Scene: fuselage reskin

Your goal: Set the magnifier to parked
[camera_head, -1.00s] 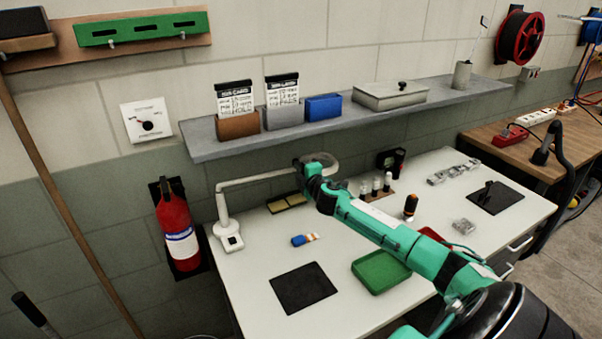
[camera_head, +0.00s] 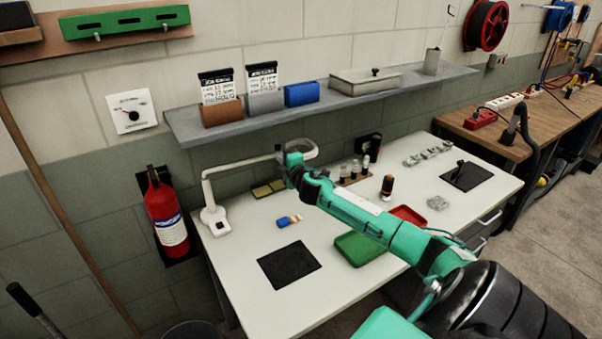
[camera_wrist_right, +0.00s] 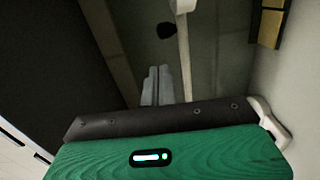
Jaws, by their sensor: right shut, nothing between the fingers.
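The magnifier has a white base (camera_head: 214,222) at the left end of the white bench. Its pale arm (camera_head: 240,168) runs right to a ring-shaped head (camera_head: 305,149) above the back of the bench. My right gripper (camera_head: 281,157) is at the left side of this head, by the arm's end; I cannot tell whether it touches. In the right wrist view its grey fingers (camera_wrist_right: 157,86) are together with nothing between them. A pale bar (camera_wrist_right: 183,40), likely the magnifier's arm, passes just beyond the fingertips. My left gripper is not in view.
A shelf (camera_head: 200,133) overhangs the back. A fire extinguisher (camera_head: 166,215) hangs at left.

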